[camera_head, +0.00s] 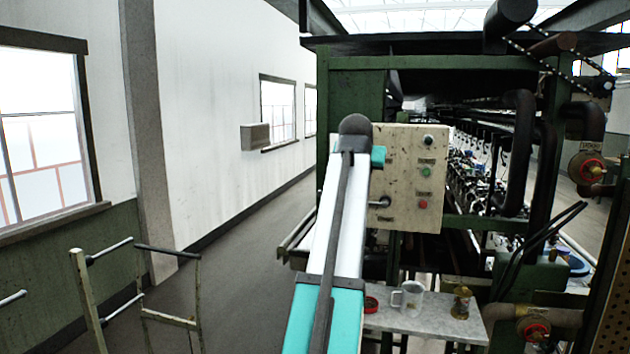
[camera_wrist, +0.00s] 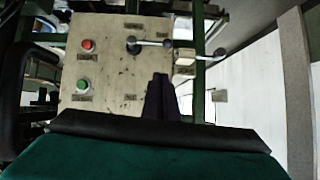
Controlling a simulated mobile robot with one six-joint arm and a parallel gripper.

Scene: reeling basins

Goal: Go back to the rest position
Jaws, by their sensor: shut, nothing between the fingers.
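My arm reaches forward and up in the head view, in front of the left edge of a worn cream control panel (camera_head: 405,165). My gripper's dark fingers (camera_wrist: 161,97) show in the wrist view, closed together and empty, in front of the panel, which appears there upside down (camera_wrist: 105,60). In the head view the gripper itself is hidden behind my arm. The panel carries a green button (camera_head: 426,172), a red button (camera_head: 423,204) and a lever (camera_head: 380,203). I cannot tell whether the fingertips touch the panel.
A marble-like shelf (camera_head: 420,324) below the panel holds a mug (camera_head: 411,298) and a small amber bottle (camera_head: 461,302). Green machine framing (camera_head: 350,100) and pipes surround the panel. A metal-framed cart (camera_head: 168,318) stands at left. The aisle floor (camera_head: 225,265) between looks clear.

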